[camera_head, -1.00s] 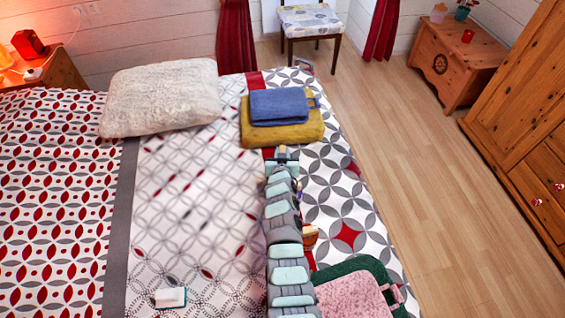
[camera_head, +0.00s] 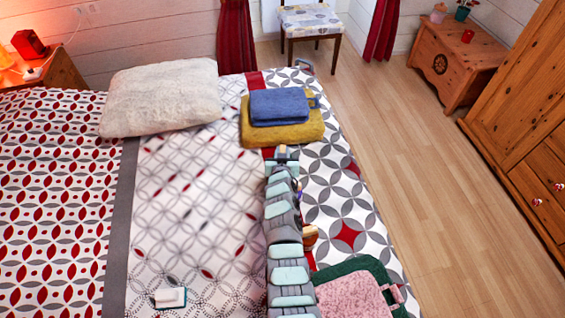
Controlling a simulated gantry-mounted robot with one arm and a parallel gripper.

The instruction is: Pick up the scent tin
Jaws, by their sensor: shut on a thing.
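My gripper (camera_head: 282,156) is at the far end of my arm, over the bed just in front of the folded mustard towel. It is seen from behind and is small in the view. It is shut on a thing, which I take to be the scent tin. My gripper and arm hide the tin, so I cannot make out its shape or colour, or whether it touches the bed.
A blue folded cloth (camera_head: 279,107) lies on the mustard towel (camera_head: 250,132). A fluffy pillow (camera_head: 160,97) is left of them. The bed's middle is clear.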

